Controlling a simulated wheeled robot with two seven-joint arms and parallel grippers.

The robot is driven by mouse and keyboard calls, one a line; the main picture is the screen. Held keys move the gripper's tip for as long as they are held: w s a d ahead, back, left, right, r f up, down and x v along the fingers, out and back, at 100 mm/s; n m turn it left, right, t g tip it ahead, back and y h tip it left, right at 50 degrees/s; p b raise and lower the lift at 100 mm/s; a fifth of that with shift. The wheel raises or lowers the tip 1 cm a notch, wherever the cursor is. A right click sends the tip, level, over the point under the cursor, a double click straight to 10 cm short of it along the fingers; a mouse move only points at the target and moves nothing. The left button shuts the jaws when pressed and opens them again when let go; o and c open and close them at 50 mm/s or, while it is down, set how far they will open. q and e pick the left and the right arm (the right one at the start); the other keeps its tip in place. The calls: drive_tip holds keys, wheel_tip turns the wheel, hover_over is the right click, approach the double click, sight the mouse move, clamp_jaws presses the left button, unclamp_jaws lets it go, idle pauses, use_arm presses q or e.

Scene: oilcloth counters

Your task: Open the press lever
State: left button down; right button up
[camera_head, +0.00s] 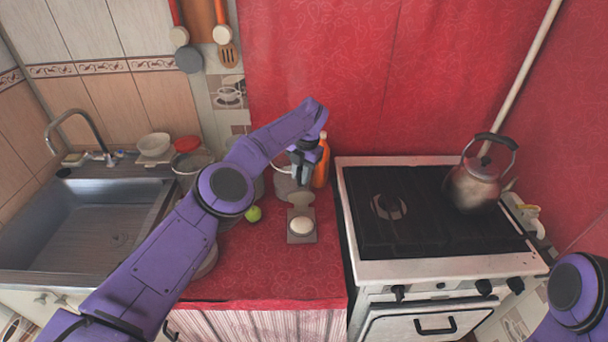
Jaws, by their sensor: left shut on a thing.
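The press (301,238) is a small grey device on the red counter, with a flat base and a pale round piece (300,225) on it. Its grey upper part (301,199) stands raised behind the round piece. My left gripper (302,180) reaches over from the left, points down at the back of the press and is shut on its lever. The fingers hide most of the lever and the grip point. Only a purple part of my right arm shows at the lower right; its gripper is out of view.
An orange bottle (321,163) stands close behind my left gripper. A green apple (254,214) lies left of the press. The stove (440,268) with a kettle (474,188) is to the right, the sink (85,225) to the left. The counter's front (265,270) is clear.

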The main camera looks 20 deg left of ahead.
sight(306, 192)
use_arm(q)
drive_tip(key=c, duration=1.1)
unclamp_jaws()
drive_tip(key=shift+o, duration=0.9)
drive_tip(key=shift+w+f, duration=0.1)
drive_tip(key=r+p, duration=0.1)
drive_tip(key=r, duration=0.2)
drive_tip(key=d+r+p, duration=0.1)
drive_tip(key=r+p, duration=0.1)
drive_tip(key=r, duration=0.1)
drive_tip(key=r+p, duration=0.2)
drive_tip(key=r, duration=0.2)
drive_tip(key=shift+d, duration=0.15)
drive_tip(key=shift+r, duration=0.2)
drive_tip(key=shift+w, duration=0.1)
